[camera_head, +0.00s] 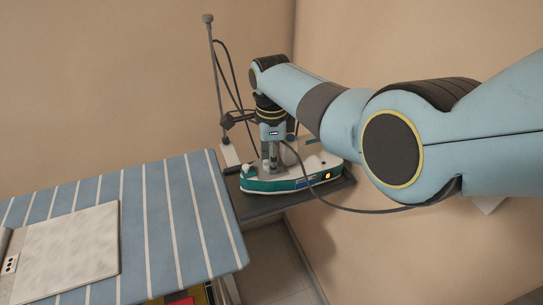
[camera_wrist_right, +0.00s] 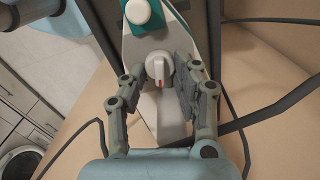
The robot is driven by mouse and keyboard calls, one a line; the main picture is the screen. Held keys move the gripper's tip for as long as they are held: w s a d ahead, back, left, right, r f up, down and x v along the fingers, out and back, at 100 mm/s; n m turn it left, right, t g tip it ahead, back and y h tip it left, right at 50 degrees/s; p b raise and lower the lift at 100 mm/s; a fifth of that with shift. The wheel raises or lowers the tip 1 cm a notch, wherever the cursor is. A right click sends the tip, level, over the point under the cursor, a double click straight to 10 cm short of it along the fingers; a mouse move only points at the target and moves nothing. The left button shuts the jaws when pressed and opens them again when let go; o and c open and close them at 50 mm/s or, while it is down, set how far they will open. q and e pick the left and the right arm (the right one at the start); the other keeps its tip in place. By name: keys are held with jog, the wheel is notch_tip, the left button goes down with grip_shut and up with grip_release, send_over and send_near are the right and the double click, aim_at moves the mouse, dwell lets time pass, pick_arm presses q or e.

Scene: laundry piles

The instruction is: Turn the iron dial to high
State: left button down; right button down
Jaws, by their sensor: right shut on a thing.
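The iron (camera_head: 262,186), white on top with a teal lower band, rests on a dark stand at the end of the ironing board. An orange light shows on its side. In the wrist view the iron dial (camera_wrist_right: 159,72) is a round white knob with a raised bar and a red mark. My right gripper (camera_head: 273,163) points down onto the iron from above. In the wrist view its two fingers (camera_wrist_right: 170,68) are shut on the dial, one on each side. In the head view the gripper hides the dial. My left gripper is not in view.
The blue-and-white striped ironing board (camera_head: 170,215) holds a pale flat panel (camera_head: 75,245) at left. A white button (camera_wrist_right: 138,12) sits on the iron beyond the dial. A dark cord (camera_head: 350,205) loops beside the iron, and a thin post (camera_head: 216,75) stands behind it. Walls are close behind.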

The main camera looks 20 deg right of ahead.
dwell(0.4)
jog(key=c, duration=1.3)
grip_release()
jog(key=shift+r, duration=0.1)
notch_tip(320, 180, up, 12)
jog(key=shift+f, duration=0.1)
jog(key=shift+o, duration=0.4)
